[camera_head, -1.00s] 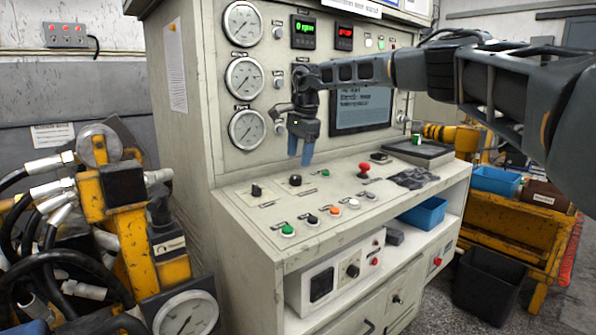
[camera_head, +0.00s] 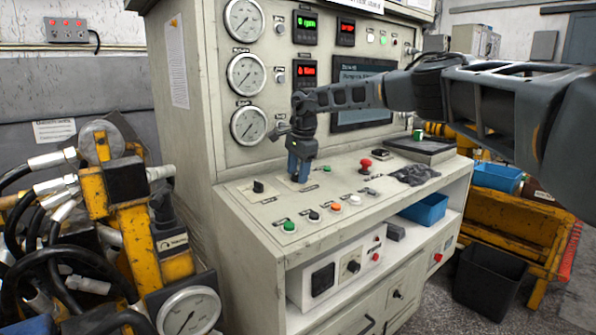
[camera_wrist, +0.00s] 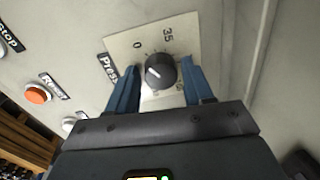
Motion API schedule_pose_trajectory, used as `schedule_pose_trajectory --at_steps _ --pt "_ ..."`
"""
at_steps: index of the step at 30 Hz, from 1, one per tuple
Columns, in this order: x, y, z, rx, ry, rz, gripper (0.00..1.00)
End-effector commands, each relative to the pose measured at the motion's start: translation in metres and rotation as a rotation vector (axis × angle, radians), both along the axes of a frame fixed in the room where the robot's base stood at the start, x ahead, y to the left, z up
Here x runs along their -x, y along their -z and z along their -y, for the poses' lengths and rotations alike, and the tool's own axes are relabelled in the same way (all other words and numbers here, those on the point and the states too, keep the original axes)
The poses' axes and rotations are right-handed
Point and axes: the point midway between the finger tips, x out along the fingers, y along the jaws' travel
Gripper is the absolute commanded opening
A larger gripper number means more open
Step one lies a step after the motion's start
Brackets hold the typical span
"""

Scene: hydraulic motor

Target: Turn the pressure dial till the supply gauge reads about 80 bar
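The pressure dial (camera_wrist: 160,72) is a black round knob on a pale plate lettered "Press", with 0 and 35 visible. Its white mark points to the upper left, roughly towards the 0. My gripper (camera_wrist: 164,76) is open, with one blue finger on each side of the knob and a gap showing on both sides. Three round gauges (camera_head: 243,20) (camera_head: 246,74) (camera_head: 248,125) are stacked on the upright panel. Their lettering and needles are too small to read surely.
A second black knob (camera_head: 258,187) stands left of my gripper. A row of push buttons (camera_head: 314,216) lies in front, and a red mushroom button (camera_head: 365,165) to the right. Red (camera_head: 306,72) and green (camera_head: 306,25) displays are on the panel.

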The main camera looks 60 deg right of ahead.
Motion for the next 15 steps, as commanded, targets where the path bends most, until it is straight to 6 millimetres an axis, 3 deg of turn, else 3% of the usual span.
schedule_pose_trajectory --at_steps 2,12,15 --pt "0.0000 -0.0002 -0.0001 0.000 0.000 0.000 0.43" --pt "0.0001 -0.0002 -0.0002 0.000 0.000 0.000 0.11" --pt "0.0000 -0.0003 -0.0003 0.000 0.001 0.000 0.09"
